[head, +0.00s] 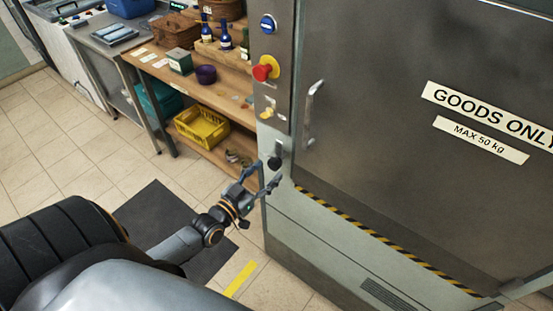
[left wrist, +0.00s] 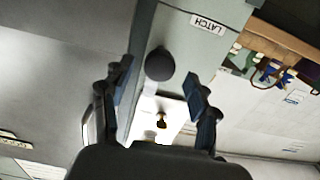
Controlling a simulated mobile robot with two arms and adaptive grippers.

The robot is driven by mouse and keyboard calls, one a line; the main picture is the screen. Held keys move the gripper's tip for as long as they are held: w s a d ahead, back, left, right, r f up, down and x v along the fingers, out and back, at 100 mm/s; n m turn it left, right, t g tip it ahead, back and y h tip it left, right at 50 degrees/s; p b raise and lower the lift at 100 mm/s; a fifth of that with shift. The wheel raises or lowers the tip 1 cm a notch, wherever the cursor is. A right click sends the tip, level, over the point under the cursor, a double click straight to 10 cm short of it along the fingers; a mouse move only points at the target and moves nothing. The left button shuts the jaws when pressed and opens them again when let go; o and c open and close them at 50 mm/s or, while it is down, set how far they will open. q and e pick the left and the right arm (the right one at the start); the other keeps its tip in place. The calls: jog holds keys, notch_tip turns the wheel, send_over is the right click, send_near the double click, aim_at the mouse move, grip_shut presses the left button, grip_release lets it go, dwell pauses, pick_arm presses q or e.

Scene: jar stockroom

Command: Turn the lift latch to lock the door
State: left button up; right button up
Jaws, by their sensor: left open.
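The lift door (head: 400,120) is a grey metal panel that looks closed, with a vertical bar handle (head: 311,110) at its left side. The latch is a dark round knob (head: 275,163) low on the narrow frame left of the door. In the left wrist view the knob (left wrist: 159,64) sits near an upside-down "LATCH" label (left wrist: 208,24). My left gripper (head: 265,174) is open in front of the knob. In the left wrist view the knob appears between its fingertips (left wrist: 160,88); I cannot tell whether they touch it. My right gripper is not in view.
A red button on yellow (head: 266,69) and a blue round sign (head: 267,24) are on the frame above. A wooden shelf (head: 185,78) with bottles and a yellow crate (head: 203,127) stands left of the lift. Tiled floor is open at the left.

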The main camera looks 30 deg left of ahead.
aim_at(272, 167)
pick_arm(q)
jog(key=shift+w+d+p, duration=0.2)
jog(key=shift+w+p, duration=0.1)
jog(key=shift+w, duration=2.35)
grip_shut()
